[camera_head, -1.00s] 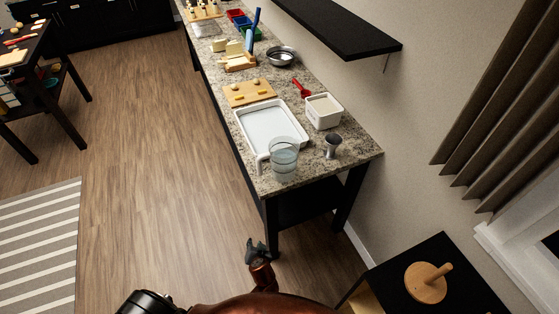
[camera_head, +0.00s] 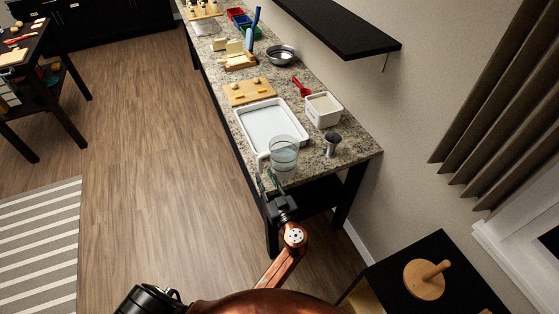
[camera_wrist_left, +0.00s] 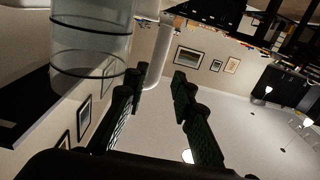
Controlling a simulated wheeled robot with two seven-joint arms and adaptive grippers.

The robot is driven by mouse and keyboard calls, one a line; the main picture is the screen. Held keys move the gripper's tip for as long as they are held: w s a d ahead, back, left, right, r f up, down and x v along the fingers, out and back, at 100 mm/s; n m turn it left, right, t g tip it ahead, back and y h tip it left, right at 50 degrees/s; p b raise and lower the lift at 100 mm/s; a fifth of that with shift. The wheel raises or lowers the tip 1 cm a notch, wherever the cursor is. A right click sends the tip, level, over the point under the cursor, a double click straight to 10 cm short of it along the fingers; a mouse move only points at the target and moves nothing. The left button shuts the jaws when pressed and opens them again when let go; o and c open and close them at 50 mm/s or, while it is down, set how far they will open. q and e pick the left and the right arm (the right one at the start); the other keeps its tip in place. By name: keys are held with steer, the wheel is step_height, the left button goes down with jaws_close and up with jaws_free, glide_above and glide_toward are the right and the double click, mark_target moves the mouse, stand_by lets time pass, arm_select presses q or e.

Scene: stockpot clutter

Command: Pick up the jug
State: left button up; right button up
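The clear jug (camera_head: 284,156) with a pale handle stands at the near end of the granite counter, by the near corner of the white tray (camera_head: 268,126). My left gripper (camera_head: 267,179) is just in front of the jug, at its handle side. In the left wrist view the jug (camera_wrist_left: 92,40) fills the upper left, and its handle (camera_wrist_left: 160,50) shows just beyond and between the two fingertips (camera_wrist_left: 157,84). The fingers are apart and hold nothing; whether they touch the handle I cannot tell.
A metal jigger-like cup (camera_head: 332,145) and a white square container (camera_head: 323,110) stand right of the jug. A wooden board (camera_head: 249,92) and a metal bowl (camera_head: 281,55) lie farther back. A black shelf (camera_head: 340,28) hangs above. The floor left of the counter is clear.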

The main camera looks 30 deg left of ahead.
mark_target(261, 166)
arm_select(q)
steer(key=x, duration=0.2)
steer(key=p+x, duration=0.1)
steer(key=x, duration=0.4)
steer(key=shift+w+f, duration=0.3)
steer(key=shift+w, duration=0.05)
steer(key=shift+c, duration=0.4)
jaws_close()
steer(key=shift+r, duration=0.1)
